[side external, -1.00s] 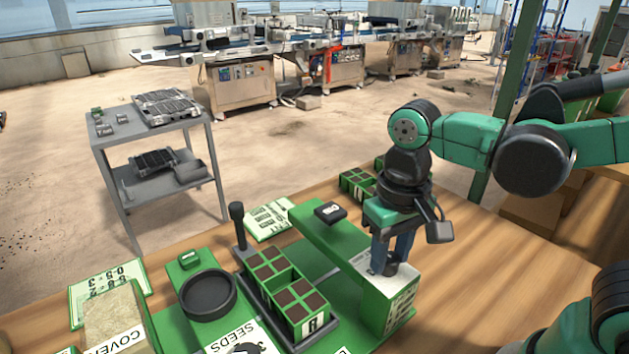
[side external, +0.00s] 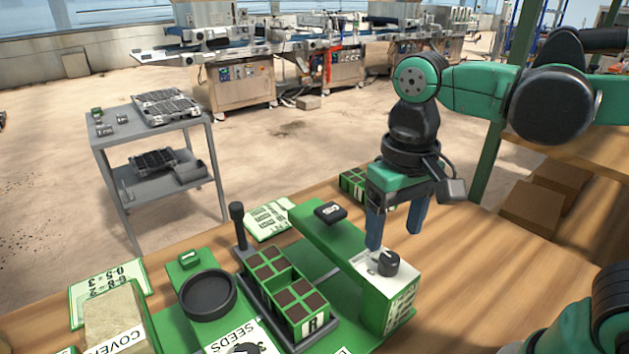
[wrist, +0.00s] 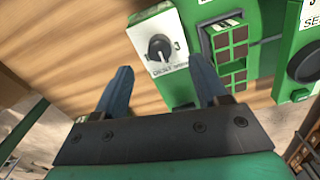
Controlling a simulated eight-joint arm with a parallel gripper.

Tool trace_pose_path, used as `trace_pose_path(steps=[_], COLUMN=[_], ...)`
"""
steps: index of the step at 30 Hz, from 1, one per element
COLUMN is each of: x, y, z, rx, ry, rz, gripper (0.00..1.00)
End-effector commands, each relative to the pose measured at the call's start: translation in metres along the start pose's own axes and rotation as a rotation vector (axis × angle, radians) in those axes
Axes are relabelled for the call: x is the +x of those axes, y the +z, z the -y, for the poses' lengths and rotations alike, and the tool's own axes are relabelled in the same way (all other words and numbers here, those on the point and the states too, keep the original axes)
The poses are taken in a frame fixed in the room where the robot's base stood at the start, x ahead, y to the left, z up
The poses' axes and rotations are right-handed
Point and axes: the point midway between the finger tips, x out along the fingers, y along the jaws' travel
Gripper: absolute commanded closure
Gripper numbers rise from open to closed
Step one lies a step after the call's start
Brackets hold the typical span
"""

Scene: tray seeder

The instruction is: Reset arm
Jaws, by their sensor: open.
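My gripper (side external: 394,232) is open and empty, with its two blue fingers apart. It hangs above and slightly behind a black dial knob (side external: 388,263) on the white top of a green seeder box (side external: 380,300). In the wrist view, the knob (wrist: 160,47) on its white numbered plate shows beyond and between the fingers of my gripper (wrist: 160,85), clear of both.
A green seedling tray (side external: 290,290) with soil-filled cells sits beside the seeder box. A black round dish (side external: 207,294) and a cover bag (side external: 113,318) stand at left. Another planted tray (side external: 355,183) is behind my gripper. The wooden table (side external: 490,270) is clear at right.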

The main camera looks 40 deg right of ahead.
Motion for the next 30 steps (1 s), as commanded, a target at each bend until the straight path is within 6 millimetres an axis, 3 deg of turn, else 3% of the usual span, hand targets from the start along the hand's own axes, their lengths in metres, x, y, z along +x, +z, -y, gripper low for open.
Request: trace_pose_path(steps=[6,16,24,30], x=[-0.012,-0.009,0.018,0.020], y=[0.001,-0.002,-0.036,-0.045], z=[0.000,-0.003,-0.033,-0.043], rx=[0.000,-0.008,-0.143,-0.191], ry=[0.000,-0.013,-0.080,-0.060], rz=[0.000,-0.032,-0.478,-0.622], gripper=[0.34,0.34,0.34,0.34])
